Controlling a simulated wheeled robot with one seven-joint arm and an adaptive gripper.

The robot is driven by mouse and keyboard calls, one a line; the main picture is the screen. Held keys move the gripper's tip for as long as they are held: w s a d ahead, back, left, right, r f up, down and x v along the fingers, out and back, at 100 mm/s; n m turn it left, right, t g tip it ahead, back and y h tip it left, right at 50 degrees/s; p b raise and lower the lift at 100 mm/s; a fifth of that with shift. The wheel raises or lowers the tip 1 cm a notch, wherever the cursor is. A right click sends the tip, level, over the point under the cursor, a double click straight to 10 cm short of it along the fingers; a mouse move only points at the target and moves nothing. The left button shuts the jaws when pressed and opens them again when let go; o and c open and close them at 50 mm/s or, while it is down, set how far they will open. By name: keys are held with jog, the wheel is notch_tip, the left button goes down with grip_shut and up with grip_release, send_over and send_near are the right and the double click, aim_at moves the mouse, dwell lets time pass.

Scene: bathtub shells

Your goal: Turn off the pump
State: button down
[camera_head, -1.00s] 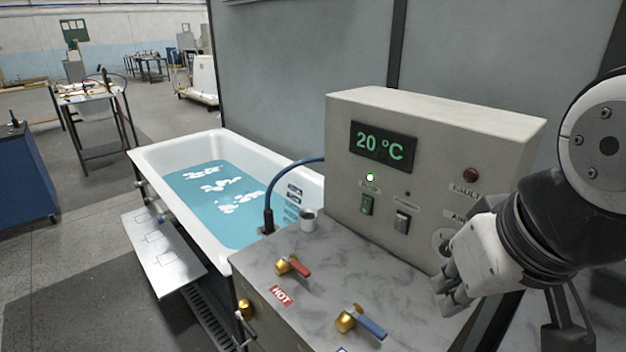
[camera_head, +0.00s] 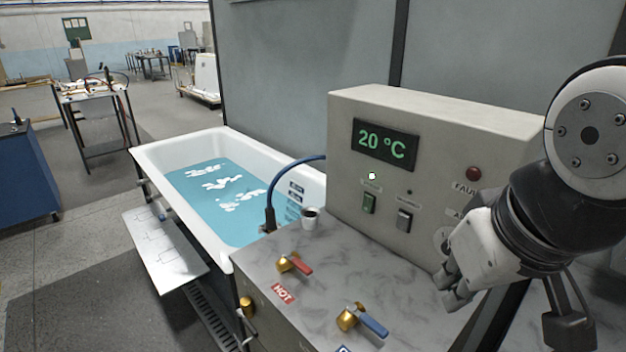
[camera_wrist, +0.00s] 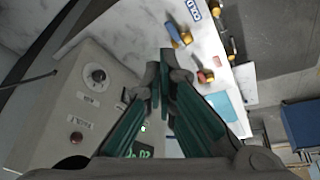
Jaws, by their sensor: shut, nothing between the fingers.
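The beige control box (camera_head: 450,135) stands on the marble-look counter and reads 20 °C. The label above the green switch is too small to read surely. My gripper (camera_head: 450,288) is shut and empty, low by the box's right front, right of both switches and apart from them. In the wrist view my gripper (camera_wrist: 159,78) points over the counter, and the box (camera_wrist: 65,105) is at the left; its switches are hidden there.
The red-handled hot tap (camera_head: 295,264) and blue-handled tap (camera_head: 360,321) stick up from the counter. A small cup (camera_head: 310,218) and a blue hose (camera_head: 270,190) are by the bathtub (camera_head: 180,145). A red lamp (camera_head: 473,173) and a dial (camera_head: 441,240) are right of the switches.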

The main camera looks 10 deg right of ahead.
jog(key=w+f+n+g+h+b, duration=0.1)
jog(key=w+f+n+h, duration=0.1)
jog(key=w+n, duration=0.3)
jog(key=w+d+f+n+h+b, duration=0.1)
jog(key=w+f+n+h, duration=0.2)
jog(key=w, duration=0.5)
jog(key=w+f+n+g+h+b, duration=0.1)
jog(key=w+n+h, duration=0.1)
jog(key=w+n, duration=0.35)
jog(key=w+a+f+n+t+h, duration=0.1)
jog(key=w+a+f+n, duration=0.2)
jog(key=w, duration=0.2)
jog(key=w+a+f+n+t+h+b, duration=0.1)
jog(key=w+a+f+n+t, duration=0.1)
jog(key=w, duration=0.4)
jog(key=w+a+f+n+t+h, duration=0.1)
jog(key=w+a+f+n, duration=0.3)
jog(key=w+a+n, duration=0.2)
jog(key=shift+f+t+b, duration=0.15)
jog(key=shift+t+b, duration=0.2)
jog(key=shift+t, duration=0.05)
send_near(367, 204)
notch_tip(367, 204, down, 6)
jog(key=w+d, duration=0.2)
jog(key=d, duration=0.1)
jog(key=shift+w+d+p, duration=0.45)
jog(key=shift+w+d, duration=0.05)
jog(key=shift+w, duration=0.2)
